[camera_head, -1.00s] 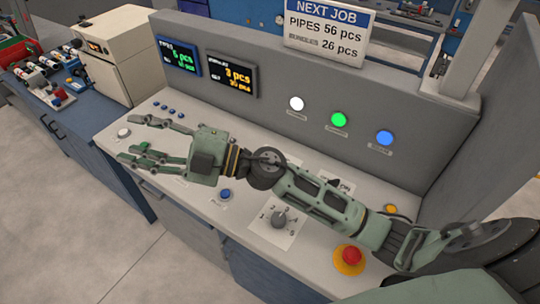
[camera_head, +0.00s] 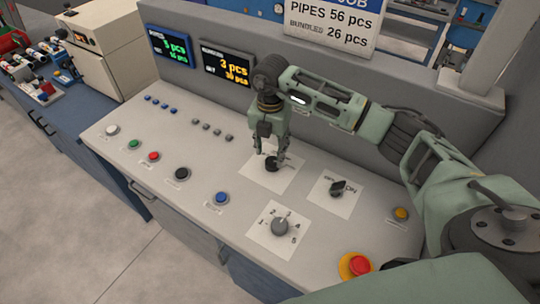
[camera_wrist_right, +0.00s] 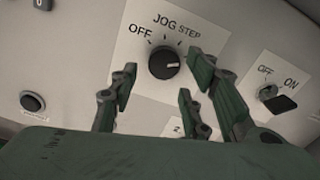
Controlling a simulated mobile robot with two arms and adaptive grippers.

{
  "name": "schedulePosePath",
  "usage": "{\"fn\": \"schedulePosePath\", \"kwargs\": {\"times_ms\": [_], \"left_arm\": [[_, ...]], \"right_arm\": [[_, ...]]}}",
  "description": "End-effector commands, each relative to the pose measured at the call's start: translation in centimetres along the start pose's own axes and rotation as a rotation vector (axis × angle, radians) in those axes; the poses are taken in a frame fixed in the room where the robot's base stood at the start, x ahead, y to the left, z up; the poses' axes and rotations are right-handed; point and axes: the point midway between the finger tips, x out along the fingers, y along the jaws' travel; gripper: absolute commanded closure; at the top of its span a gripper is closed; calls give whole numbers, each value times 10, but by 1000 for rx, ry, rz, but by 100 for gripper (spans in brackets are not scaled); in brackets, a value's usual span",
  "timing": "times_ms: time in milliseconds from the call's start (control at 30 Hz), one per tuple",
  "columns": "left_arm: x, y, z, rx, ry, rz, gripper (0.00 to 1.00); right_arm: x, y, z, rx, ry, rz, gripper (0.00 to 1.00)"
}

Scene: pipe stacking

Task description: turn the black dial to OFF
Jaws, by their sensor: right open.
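The black dial (camera_head: 271,164) sits on a white label plate on the console. In the right wrist view the round black dial (camera_wrist_right: 164,62) has OFF, JOG and STEP printed around it. A small white mark shows on the dial's right side, toward the STEP side. My right gripper (camera_head: 272,152) points down just over the dial and partly hides it in the head view. In the wrist view the fingers of my right gripper (camera_wrist_right: 160,80) are spread apart and empty, on either side of the dial's near edge. I cannot tell whether they touch it. My left gripper is not in view.
Close by are an OFF/ON switch (camera_head: 338,188), a grey numbered dial (camera_head: 280,226), a blue button (camera_head: 221,198) and a red emergency button (camera_head: 360,265). The upright panel with screens (camera_head: 226,69) stands behind. The console's front left is free above its buttons.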

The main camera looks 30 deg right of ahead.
Motion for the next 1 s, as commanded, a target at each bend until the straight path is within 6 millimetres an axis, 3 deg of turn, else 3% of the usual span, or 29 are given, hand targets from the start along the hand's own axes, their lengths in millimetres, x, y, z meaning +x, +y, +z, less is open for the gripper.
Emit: {"fn": "schedulePosePath", "kwargs": {"times_ms": [300,633,1000], "left_arm": [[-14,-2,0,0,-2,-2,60],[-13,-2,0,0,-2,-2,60],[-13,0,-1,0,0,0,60]], "right_arm": [[39,0,-1,-2,3,1,57],[44,1,-1,-4,1,3,57],[43,2,-1,-4,1,6,90]]}}
